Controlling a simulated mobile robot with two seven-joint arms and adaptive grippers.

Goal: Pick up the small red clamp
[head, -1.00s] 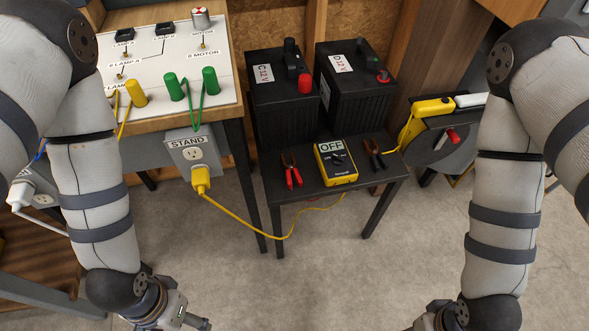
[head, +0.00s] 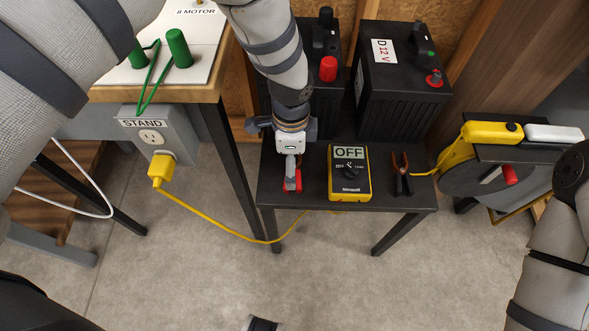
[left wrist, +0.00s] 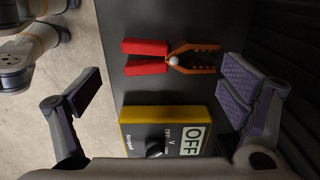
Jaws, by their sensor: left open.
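The small red clamp (left wrist: 148,67) lies flat on the small dark table (left wrist: 115,25), with red handles and copper-coloured jaws, in the upper middle of the left wrist view. In the head view only its red handles (head: 297,181) show, and my left gripper hides the rest. My left gripper (left wrist: 166,90) is open and empty. It is above the table and points down, with its fingers spread to either side of the clamp. In the head view the left gripper (head: 291,172) appears over the clamp. My right gripper is out of view.
A yellow multimeter (head: 349,187) reading OFF lies beside the clamp. A dark clamp (head: 401,175) lies to its right. Black batteries (head: 395,95) stand at the back. A yellow cord (head: 213,213) hangs by the STAND outlet (head: 157,138). The floor in front is clear.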

